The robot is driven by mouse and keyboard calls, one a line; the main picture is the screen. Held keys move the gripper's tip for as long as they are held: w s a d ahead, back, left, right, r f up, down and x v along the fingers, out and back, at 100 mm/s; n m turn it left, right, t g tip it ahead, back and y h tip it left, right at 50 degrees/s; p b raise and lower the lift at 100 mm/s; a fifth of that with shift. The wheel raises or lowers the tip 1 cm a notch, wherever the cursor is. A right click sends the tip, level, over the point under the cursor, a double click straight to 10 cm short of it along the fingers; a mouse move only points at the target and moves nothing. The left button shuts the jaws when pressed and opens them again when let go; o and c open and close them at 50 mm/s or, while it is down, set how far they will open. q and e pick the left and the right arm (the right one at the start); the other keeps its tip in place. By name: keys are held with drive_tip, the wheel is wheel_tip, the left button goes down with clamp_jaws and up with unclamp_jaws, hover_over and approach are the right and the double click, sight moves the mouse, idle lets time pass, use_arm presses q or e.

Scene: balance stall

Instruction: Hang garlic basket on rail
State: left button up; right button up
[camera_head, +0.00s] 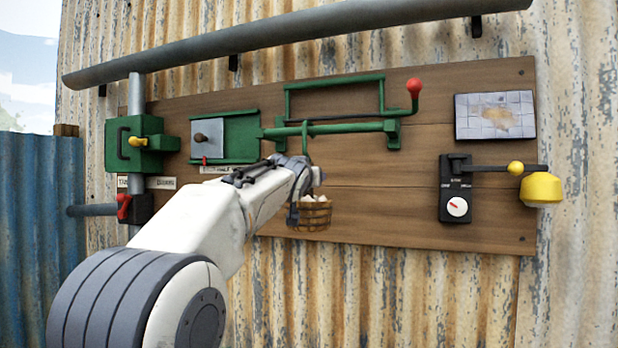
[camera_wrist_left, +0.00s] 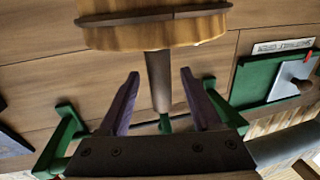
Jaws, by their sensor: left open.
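The garlic basket (camera_head: 314,216) is a small brown woven basket with white garlic in it. It hangs below the green rail (camera_head: 345,128) on the board, and a green hook (camera_head: 305,138) rises above it to the rail. In the left wrist view the basket (camera_wrist_left: 155,30) is close, with a brown stem (camera_wrist_left: 159,82) running between the fingers. My left gripper (camera_wrist_left: 160,74) is open, one finger on each side of the stem with gaps. In the head view my left gripper (camera_head: 300,195) is beside the basket. I cannot tell exactly how the hook sits on the rail.
A red-knobbed crank (camera_head: 414,88) stands at the rail's right end. A green box with a yellow knob (camera_head: 138,142) and a green sliding panel (camera_head: 225,137) are to the left. A dial with a lever (camera_head: 457,200) and yellow weight (camera_head: 541,189) are at right. A grey pipe (camera_head: 290,30) runs above.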

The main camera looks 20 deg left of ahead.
use_arm(q)
drive_tip(key=shift+f, duration=0.1)
drive_tip(key=shift+s+b, duration=0.35)
drive_tip(key=s+d+b, duration=0.2)
drive_tip(key=s+b, duration=0.3)
drive_tip(key=s, duration=0.4)
drive_tip(key=s+d+f+m+g+h, duration=0.1)
drive_tip(key=s+d+f+g+h, duration=0.15)
drive_tip(key=d+f, duration=0.55)
drive_tip(key=s+d+f+m+g+h+b, duration=0.1)
drive_tip(key=s+d+f+m+g, duration=0.15)
drive_tip(key=f, duration=0.95)
drive_tip(key=s+d+f+m+g+h, duration=0.1)
drive_tip(key=s+d+f+g+h, duration=0.15)
drive_tip(key=d+f, duration=0.55)
drive_tip(key=s+f+m+g+y+b, duration=0.1)
drive_tip(key=s+f+m+g, duration=0.3)
drive_tip(key=s+f, duration=2.1)
drive_tip(key=s+g+y, duration=0.1)
drive_tip(key=s+g, duration=0.3)
drive_tip(key=g, duration=0.2)
drive_tip(key=shift+f, duration=0.35)
drive_tip(key=shift+w+m, duration=0.1)
drive_tip(key=shift+m, duration=0.15)
